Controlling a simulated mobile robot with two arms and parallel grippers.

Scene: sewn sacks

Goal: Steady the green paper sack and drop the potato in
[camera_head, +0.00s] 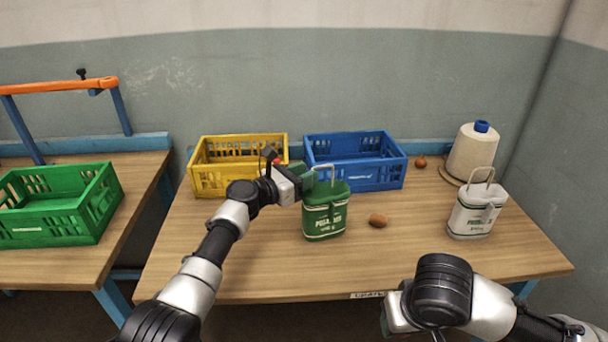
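The green paper sack (325,222) stands upright on the wooden table, with a pale handle loop above its top. The potato (378,220), small and brown, lies on the table just right of the sack. My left gripper (306,182) is at the upper left edge of the sack, at its rim. Its fingers are too small and overlapped to tell whether they are closed on the sack. My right gripper (386,318) is low in the picture at the table's front edge, away from sack and potato. Its fingers are mostly hidden.
A yellow crate (240,183) and a blue crate (375,180) stand behind the sack. A white sack (470,218), a thread cone (474,150) and an onion-like object (421,162) are at right. A green crate (60,228) sits on the left table. The table's front middle is clear.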

